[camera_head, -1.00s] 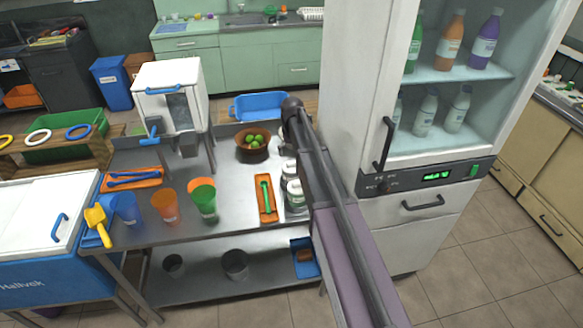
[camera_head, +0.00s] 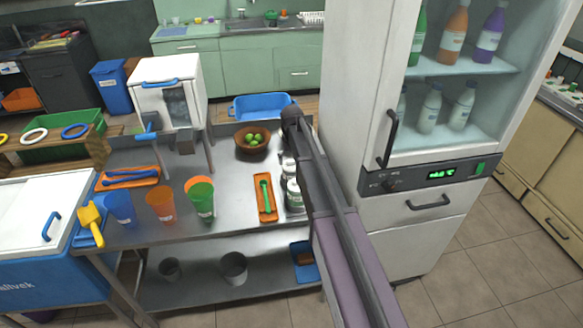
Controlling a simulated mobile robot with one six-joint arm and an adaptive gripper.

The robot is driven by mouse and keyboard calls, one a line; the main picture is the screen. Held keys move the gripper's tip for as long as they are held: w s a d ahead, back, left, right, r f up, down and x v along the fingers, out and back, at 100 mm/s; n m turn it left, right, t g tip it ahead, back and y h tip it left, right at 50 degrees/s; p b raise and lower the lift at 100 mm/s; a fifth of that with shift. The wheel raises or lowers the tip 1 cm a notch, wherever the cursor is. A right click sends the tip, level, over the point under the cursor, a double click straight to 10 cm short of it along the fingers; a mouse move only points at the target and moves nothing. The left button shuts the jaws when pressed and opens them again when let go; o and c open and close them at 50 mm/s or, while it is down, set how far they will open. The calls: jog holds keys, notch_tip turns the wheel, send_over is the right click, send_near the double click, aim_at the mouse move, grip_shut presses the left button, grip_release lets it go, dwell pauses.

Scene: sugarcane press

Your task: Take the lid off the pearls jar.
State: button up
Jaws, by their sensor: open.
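Jars with pale lids and green-and-white labels stand at the right end of the steel table, beside the orange tray. The front jar (camera_head: 294,196) shows best; another jar (camera_head: 288,169) stands behind it. My arm covers part of their right side. I cannot read the labels, so I cannot tell which is the pearls jar. The lids I can see appear to be on. My arm runs up from the bottom edge past the jars, to a dark joint above them. My gripper is not visible; the arm may hide it.
An orange tray (camera_head: 257,207) with a green tool lies left of the jars. A bowl of limes (camera_head: 239,147) stands behind. Orange (camera_head: 161,205) and green (camera_head: 202,203) cups stand further left. The tall white fridge (camera_head: 352,95) rises close on the right.

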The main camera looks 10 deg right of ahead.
aim_at(292, 160)
jog(key=shift+c, duration=0.2)
dwell(0.3)
jog(key=c, duration=0.9)
jog(key=shift+r, duration=0.25)
notch_tip(292, 160, up, 4)
jog(key=p, duration=0.4)
jog(key=shift+f, duration=0.15)
jog(key=s, duration=1)
jog(key=s+d+r+p, duration=0.1)
jog(key=s, duration=0.5)
jog(key=shift+d, duration=0.1)
